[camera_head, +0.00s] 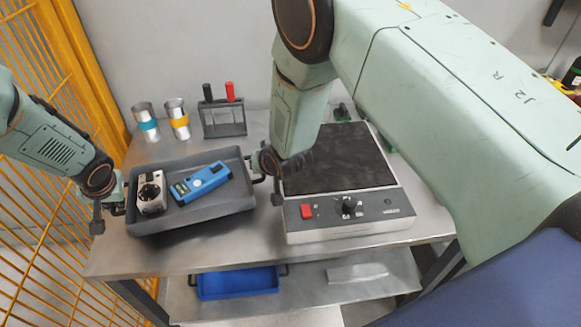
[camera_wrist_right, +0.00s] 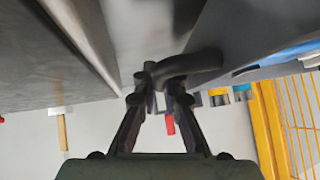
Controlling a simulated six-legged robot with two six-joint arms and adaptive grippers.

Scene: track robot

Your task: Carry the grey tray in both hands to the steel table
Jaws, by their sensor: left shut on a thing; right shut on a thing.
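The grey tray (camera_head: 190,222) is over the left part of the steel table (camera_head: 225,258); I cannot tell whether it touches the top. A silver-and-black device (camera_head: 151,193) and a blue handheld meter (camera_head: 201,182) lie in it. My left gripper (camera_head: 112,208) is shut on the tray's left handle. My right gripper (camera_head: 268,182) is shut on the right handle, partly hidden by its own arm. In the right wrist view, the fingers (camera_wrist_right: 160,85) close around the dark curved handle (camera_wrist_right: 188,63), with the tray's side (camera_wrist_right: 245,35) to the right.
A hot plate (camera_head: 345,215) with a black top stands close right of the tray. Two metal cups (camera_head: 177,120) and a rack (camera_head: 222,118) with red and black items stand behind. A blue tray (camera_head: 238,283) sits on the lower shelf. A yellow mesh fence (camera_head: 50,130) is at left.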

